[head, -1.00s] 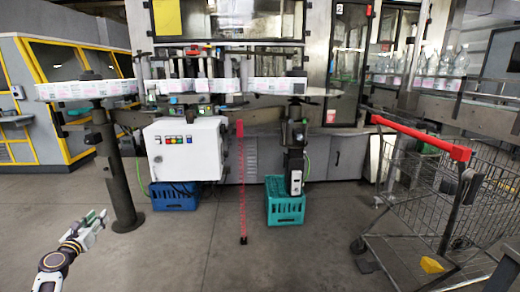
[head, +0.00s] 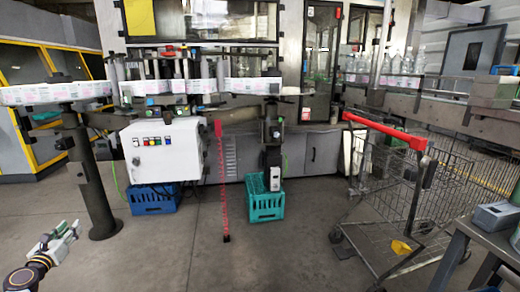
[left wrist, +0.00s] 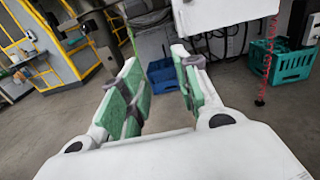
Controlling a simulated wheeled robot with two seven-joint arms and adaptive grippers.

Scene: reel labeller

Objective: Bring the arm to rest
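My left gripper (head: 62,238) is at the lower left of the head view, over bare floor and apart from everything. In the left wrist view its two green-padded fingers (left wrist: 160,92) stand apart with nothing between them. The left arm comes in from the bottom left corner. My right gripper is not in view.
The labelling machine has a white control box (head: 162,150) and a dark post (head: 97,195). A blue crate (head: 152,199) and a teal crate (head: 265,200) stand on the floor. A shopping cart (head: 400,215) and a table (head: 490,235) are at the right.

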